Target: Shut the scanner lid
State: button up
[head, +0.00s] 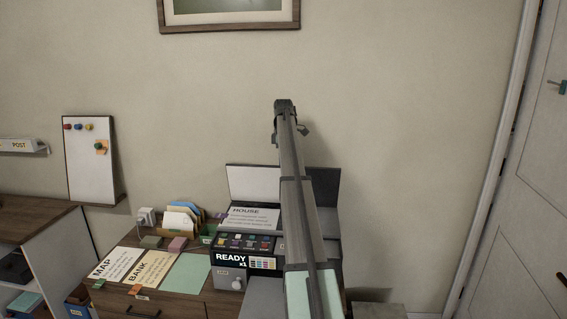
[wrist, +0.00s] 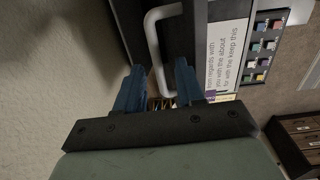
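The scanner (head: 228,279) stands on the desk in the middle of the head view, with a "READY x1" panel on its front. Its lid (head: 252,184) stands up, open, at the back, pale on its inner face. My arm crosses in front of the lid and the scanner's right part. My gripper (wrist: 158,88) has blue fingers, apart with a gap between them. A white bar handle (wrist: 154,45) on a dark panel lies just beyond the fingertips; whether it is between them I cannot tell.
MAP (head: 116,263) and BANK (head: 149,269) sheets and a green sheet (head: 186,273) lie left of the scanner. A file holder (head: 182,219) stands behind them. The wall is close behind the desk. A door (head: 520,190) is at the far right.

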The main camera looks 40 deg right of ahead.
jog(key=shift+f, duration=0.8)
jog(key=shift+c, duration=0.5)
grip_shut()
